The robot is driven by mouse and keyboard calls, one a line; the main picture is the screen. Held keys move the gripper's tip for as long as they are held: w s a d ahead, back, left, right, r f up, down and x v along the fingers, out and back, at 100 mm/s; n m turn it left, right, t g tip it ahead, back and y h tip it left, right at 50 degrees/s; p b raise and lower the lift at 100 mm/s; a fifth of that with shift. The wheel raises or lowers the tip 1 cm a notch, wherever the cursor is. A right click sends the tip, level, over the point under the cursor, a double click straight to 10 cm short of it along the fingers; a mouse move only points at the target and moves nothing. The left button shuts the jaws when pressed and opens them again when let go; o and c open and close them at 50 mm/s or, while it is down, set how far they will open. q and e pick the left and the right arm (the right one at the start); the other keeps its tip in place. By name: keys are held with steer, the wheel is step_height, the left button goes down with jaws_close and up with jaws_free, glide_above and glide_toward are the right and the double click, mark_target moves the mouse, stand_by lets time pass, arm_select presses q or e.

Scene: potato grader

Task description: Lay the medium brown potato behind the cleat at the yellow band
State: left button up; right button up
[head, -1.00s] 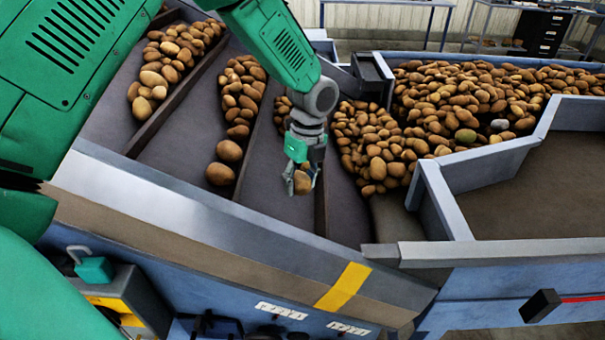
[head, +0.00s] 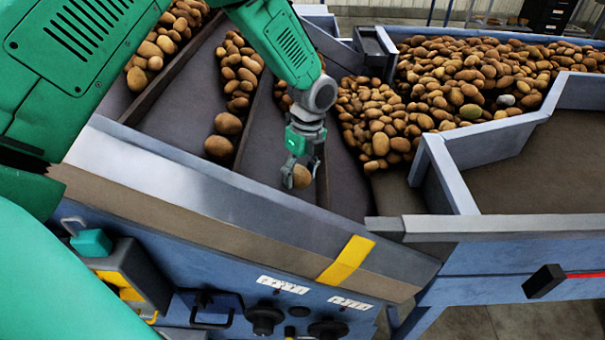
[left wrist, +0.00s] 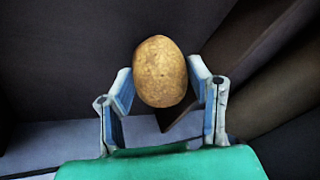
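A brown potato (head: 302,177) is between the two fingers of my left gripper (head: 299,176), over the dark belt. In the left wrist view the potato (left wrist: 160,71) sits between the fingertips, which appear to press on both its sides. A gap to the belt cannot be judged. A dark cleat (head: 322,186) runs up the belt just right of the gripper; it also shows in the wrist view (left wrist: 225,75). The yellow band (head: 346,260) crosses the front rail, nearer and to the right of the gripper. My right gripper is not in view.
Another cleat (head: 245,135) lies to the left, with a row of potatoes (head: 228,124) along it. The belt lane (head: 268,150) left of the gripper is mostly bare. A big potato heap (head: 460,80) fills the bin at the right. A metal rail (head: 200,180) edges the belt.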

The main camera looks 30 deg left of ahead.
arm_select(q)
steer(key=shift+o, duration=0.8)
steer(key=shift+a+f, duration=0.1)
steer(key=shift+a, duration=0.3)
steer(key=r, duration=0.3)
steer(key=w+r, duration=0.1)
steer(key=r, duration=0.6)
steer(key=shift+w+d+r, duration=0.2)
steer(key=shift+w+d, duration=0.05)
steer(key=shift+w, duration=0.05)
steer(key=shift+w+a+r, duration=0.1)
steer(key=shift+a+r, duration=0.05)
steer(key=shift+r, duration=0.5)
